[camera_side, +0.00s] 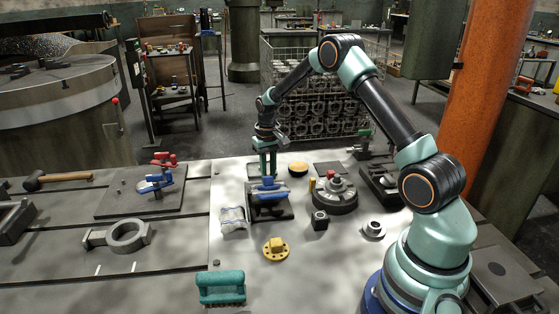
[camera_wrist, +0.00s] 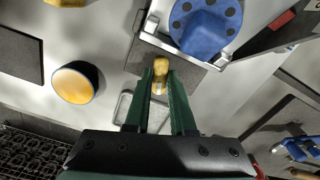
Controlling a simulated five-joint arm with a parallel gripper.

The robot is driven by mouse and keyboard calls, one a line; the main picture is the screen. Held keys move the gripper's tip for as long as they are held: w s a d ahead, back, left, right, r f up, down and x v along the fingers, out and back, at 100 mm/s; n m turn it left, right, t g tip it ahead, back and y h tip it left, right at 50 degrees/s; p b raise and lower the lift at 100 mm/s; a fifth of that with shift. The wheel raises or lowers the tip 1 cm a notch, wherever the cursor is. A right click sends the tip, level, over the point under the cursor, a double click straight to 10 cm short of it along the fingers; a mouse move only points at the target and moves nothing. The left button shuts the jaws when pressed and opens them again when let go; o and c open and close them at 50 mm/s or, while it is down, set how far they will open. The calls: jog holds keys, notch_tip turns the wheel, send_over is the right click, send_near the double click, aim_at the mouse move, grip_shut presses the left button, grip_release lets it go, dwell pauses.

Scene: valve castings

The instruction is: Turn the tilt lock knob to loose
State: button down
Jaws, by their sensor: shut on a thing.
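My gripper (camera_side: 267,176) points down at the back edge of a dark fixture (camera_side: 272,213) that carries a blue casting (camera_side: 267,190). In the wrist view, the green fingers of my gripper (camera_wrist: 161,76) are shut on a small yellow knob (camera_wrist: 161,63), which I take for the tilt lock knob. The knob sits beside the fixture's edge, and the blue flanged casting (camera_wrist: 205,28) is just beyond it. The fingers hide the lower part of the knob. In the side view the knob is hidden, and its turn position cannot be told.
A round orange-topped disc (camera_side: 298,168) stands behind and right of the fixture. A dark round fixture with a red part (camera_side: 334,195) is to the right. A yellow flanged casting (camera_side: 276,248) and a bagged item (camera_side: 233,219) lie nearby.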

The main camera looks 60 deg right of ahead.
jog(key=n, duration=0.5)
jog(key=shift+n, duration=0.3)
jog(key=n, duration=0.5)
jog(key=shift+n, duration=0.4)
jog(key=shift+r, duration=0.1)
jog(key=c, duration=0.8)
grip_release()
jog(key=shift+o, duration=0.2)
